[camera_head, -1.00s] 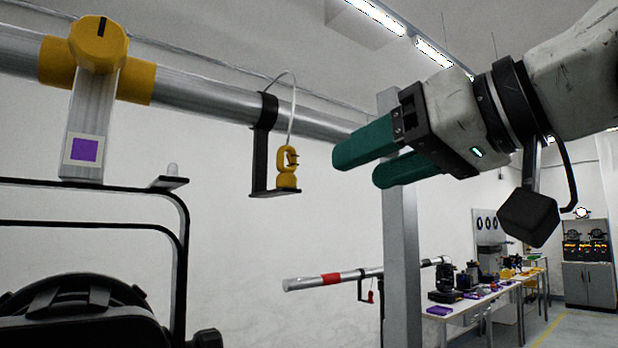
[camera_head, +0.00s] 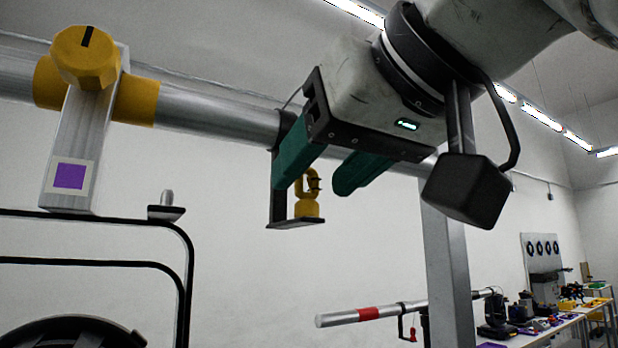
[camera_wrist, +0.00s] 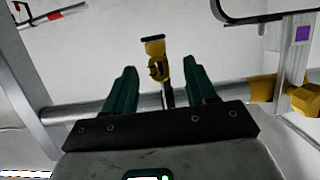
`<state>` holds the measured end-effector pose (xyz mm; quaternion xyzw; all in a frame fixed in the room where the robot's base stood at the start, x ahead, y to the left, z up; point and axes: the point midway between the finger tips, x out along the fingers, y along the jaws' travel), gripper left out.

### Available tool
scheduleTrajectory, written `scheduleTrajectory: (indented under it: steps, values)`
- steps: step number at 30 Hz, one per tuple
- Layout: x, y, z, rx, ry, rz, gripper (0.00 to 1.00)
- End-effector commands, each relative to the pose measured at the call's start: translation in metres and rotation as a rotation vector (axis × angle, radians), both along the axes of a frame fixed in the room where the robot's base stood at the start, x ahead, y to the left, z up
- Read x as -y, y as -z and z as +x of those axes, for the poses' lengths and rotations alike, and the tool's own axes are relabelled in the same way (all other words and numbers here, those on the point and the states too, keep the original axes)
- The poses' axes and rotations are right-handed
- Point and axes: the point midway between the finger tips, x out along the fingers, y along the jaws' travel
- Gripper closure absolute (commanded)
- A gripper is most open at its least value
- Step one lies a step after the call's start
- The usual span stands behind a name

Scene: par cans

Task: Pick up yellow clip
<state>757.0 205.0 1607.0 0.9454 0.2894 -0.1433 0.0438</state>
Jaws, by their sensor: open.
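The yellow clip (camera_head: 308,199) stands on a small black shelf of a hanging bracket (camera_head: 279,200) below the silver pipe. In the wrist view the yellow clip (camera_wrist: 156,58) shows between and slightly beyond the two green fingers. My gripper (camera_head: 322,188) is open and empty, with its green fingers apart near the clip. In the head view the near finger covers part of the bracket and of the cord above the clip. In the wrist view my gripper (camera_wrist: 157,82) has a finger on each side of the clip. I cannot tell whether either finger touches it.
The silver pipe (camera_head: 215,113) runs across behind my gripper. A yellow clamp with a knob (camera_head: 88,58) holds a post at left, above a black frame (camera_head: 175,232). A grey upright post (camera_head: 447,262) stands right of the clip. Open air lies below the shelf.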

Motion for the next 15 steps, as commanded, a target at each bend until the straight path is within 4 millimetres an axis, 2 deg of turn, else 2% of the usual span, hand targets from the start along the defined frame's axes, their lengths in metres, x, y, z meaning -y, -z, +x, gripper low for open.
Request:
scheduleTrajectory:
  steps: [15]
  values:
    - [-0.027,0.015,0.043,0.000,0.000,0.001,0.44]
